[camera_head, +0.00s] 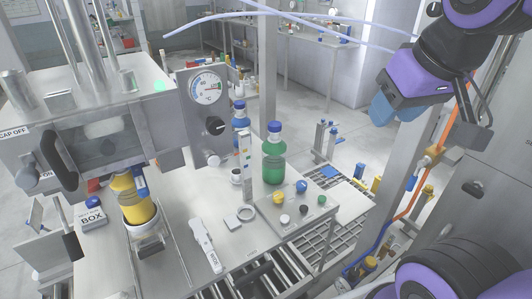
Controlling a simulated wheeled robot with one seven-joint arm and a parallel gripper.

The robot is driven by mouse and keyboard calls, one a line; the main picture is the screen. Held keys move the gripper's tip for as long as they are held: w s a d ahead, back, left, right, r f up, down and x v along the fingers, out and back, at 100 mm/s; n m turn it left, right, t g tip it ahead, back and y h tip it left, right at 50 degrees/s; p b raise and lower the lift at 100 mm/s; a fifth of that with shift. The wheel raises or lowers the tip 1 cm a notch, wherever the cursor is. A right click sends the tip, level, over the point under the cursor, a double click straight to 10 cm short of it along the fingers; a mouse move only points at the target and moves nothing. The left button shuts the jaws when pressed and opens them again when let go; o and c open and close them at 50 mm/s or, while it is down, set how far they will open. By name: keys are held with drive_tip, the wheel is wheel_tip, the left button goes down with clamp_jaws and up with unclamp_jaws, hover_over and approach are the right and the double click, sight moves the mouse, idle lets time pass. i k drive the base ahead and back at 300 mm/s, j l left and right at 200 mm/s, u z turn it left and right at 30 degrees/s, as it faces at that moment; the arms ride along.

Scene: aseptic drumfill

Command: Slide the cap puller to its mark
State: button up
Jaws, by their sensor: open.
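A long pale tool (204,246), which looks like the cap puller, lies flat on the steel table (180,200), with dark lettering on its near end. I cannot clearly make out its mark; small labels show along the table's front edge. My gripper (388,108), with blue fingers, hangs at the upper right, far from the tool and apart from everything on the table. It is open, and nothing shows in it.
A filling machine (100,130) with a yellow container (133,200) is at left. A steel post (392,170) stands at right.

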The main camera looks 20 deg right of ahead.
sight(28, 177)
drive_tip(key=u, duration=1.4)
drive_tip(key=l+u, duration=0.3)
drive_tip(key=k+l+u, duration=0.1)
drive_tip(key=u, duration=0.2)
drive_tip(key=l, duration=0.05)
